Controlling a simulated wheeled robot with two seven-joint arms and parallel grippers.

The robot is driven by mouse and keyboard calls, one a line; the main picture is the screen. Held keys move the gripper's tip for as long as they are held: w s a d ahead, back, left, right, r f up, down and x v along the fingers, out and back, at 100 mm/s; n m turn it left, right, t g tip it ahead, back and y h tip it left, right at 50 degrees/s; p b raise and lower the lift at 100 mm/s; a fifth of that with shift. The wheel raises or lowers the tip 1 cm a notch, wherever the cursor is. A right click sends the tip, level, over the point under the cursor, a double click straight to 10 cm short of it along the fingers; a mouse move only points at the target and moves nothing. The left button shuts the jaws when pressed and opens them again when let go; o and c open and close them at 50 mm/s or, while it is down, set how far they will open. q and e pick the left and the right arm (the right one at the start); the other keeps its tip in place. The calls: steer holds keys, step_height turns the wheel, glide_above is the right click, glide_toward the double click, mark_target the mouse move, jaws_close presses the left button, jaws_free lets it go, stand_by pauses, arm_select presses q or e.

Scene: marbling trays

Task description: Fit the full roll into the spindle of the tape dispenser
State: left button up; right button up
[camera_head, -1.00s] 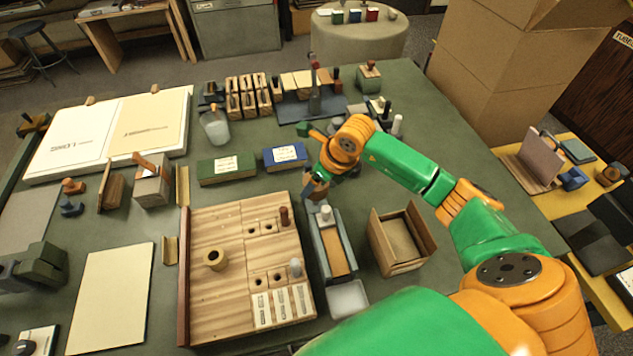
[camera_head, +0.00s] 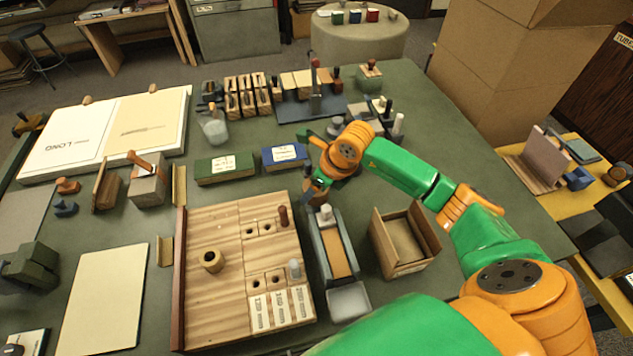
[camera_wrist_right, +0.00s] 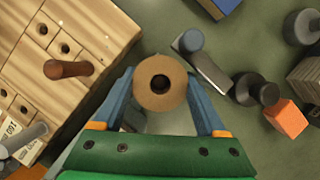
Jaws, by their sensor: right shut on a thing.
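The full roll (camera_wrist_right: 160,84) is brown and ring-shaped with a dark centre hole, seen end-on in the right wrist view. My right gripper (camera_wrist_right: 160,78) is shut on it, one blue finger on each side. In the head view my right gripper (camera_head: 315,192) hangs just right of the wooden board's far corner; the roll is not clear there. A long grey piece with an upright cylinder (camera_wrist_right: 191,40) lies ahead and right of the roll, apart from it. It may be the tape dispenser with its spindle, but I cannot tell. My left gripper is not in view.
The wooden board (camera_head: 220,315) holds pegs and a small ring (camera_head: 213,261). A channel-like holder (camera_head: 348,240) and open box (camera_head: 402,265) stand right of it. Blue (camera_head: 284,157) and green (camera_head: 224,168) boxes lie behind. A dark knob (camera_wrist_right: 249,90) and orange block (camera_wrist_right: 287,119) are right of the roll.

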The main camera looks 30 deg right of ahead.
steer(key=shift+f+b, duration=1.25)
steer(key=shift+f, duration=0.15)
steer(key=o, duration=1.3)
steer(key=shift+o, duration=0.2)
steer(key=shift+r, duration=0.15)
steer(key=v, duration=0.6)
steer(key=shift+s+r+b, duration=0.25)
steer(key=shift+r+b, duration=0.05)
steer(key=shift+r, duration=0.1)
steer(key=shift+r, duration=0.1)
